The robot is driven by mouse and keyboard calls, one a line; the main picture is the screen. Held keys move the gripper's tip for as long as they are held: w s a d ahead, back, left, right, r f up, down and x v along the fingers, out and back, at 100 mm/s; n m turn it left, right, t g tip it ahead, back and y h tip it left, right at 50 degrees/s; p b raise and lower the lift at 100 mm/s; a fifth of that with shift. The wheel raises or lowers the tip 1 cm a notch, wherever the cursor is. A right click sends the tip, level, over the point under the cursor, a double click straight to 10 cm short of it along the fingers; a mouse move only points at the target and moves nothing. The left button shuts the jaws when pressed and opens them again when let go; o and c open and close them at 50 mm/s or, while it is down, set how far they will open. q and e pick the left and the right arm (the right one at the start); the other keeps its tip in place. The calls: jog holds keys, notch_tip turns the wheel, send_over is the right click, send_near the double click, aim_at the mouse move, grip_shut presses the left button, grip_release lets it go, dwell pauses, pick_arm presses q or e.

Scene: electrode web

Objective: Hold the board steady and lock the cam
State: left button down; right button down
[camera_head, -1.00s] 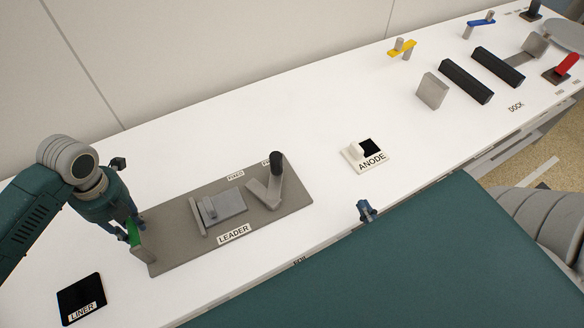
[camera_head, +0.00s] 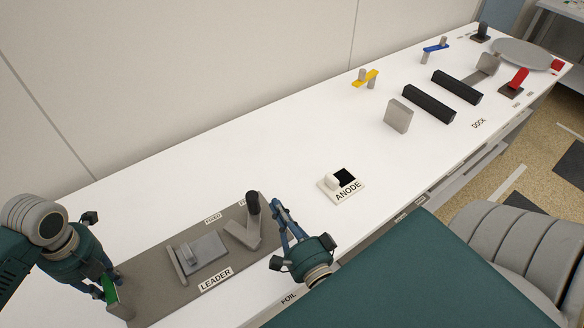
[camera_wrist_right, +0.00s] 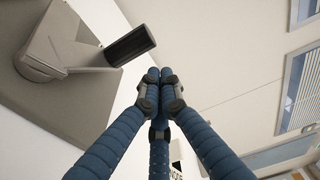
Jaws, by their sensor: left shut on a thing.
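The grey-brown board (camera_head: 150,275) marked LEADER lies on the white table at lower left. Its cam, a grey lever (camera_head: 243,235) with a black knob (camera_head: 252,202), stands at the board's right end; the knob also shows in the right wrist view (camera_wrist_right: 131,46). My left gripper (camera_head: 112,287) is shut on the upright tab (camera_head: 118,299) with a green face at the board's left end. My right gripper (camera_head: 278,204) is just right of the cam, its fingertips together and empty. In the right wrist view its tips (camera_wrist_right: 159,76) are apart from the knob.
A white ANODE block (camera_head: 326,185) stands to the right of the board. Grey plate (camera_head: 398,116), black bars (camera_head: 428,103) and yellow (camera_head: 366,78), blue (camera_head: 436,46) and red (camera_head: 518,79) pieces stand farther right. The table between the board and the back wall is clear.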

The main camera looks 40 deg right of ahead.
jog(key=shift+w+a, duration=0.8)
jog(key=shift+w, duration=0.15)
